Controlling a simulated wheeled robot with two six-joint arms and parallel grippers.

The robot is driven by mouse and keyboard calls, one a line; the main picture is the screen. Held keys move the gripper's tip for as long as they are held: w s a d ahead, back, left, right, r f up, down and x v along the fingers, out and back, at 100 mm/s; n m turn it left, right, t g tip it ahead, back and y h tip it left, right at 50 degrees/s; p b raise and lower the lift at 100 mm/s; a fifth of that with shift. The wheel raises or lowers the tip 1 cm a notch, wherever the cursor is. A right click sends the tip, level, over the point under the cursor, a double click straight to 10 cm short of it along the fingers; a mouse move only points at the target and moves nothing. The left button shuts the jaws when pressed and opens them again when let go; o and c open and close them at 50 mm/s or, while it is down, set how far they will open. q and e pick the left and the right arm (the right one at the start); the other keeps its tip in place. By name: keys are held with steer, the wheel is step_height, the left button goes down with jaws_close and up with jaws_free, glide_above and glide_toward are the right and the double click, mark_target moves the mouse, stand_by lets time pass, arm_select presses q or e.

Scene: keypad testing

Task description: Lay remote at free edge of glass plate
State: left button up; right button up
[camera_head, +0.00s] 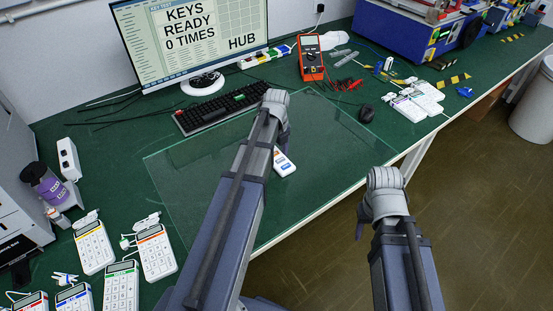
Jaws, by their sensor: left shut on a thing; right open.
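I cannot tell whether the remote touches the glass. The glass plate lies on the green table top and reaches to the table's front edge. My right gripper (361,226) is open and empty, low at the right, in front of the table's front edge.
A keyboard (221,107) and monitor (195,40) stand behind the plate. Several keypads (93,247) lie at the lower left, more (412,107) at the right. The visible glass around the remote is bare.

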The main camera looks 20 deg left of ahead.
mark_target(276, 157)
arm_select(q)
steer(key=shift+c, duration=0.8)
steer(key=shift+r, duration=0.15)
step_height(276, 157, up, 10)
steer(key=p, duration=1)
steer(key=s+f+b, duration=0.1)
steer(key=f+b, duration=0.1)
steer(key=s+f+b, duration=0.1)
steer(key=f+b, duration=0.1)
steer(key=s+d+f+b, duration=0.1)
steer(key=s+f+b, duration=0.1)
steer(key=shift+f, duration=0.2)
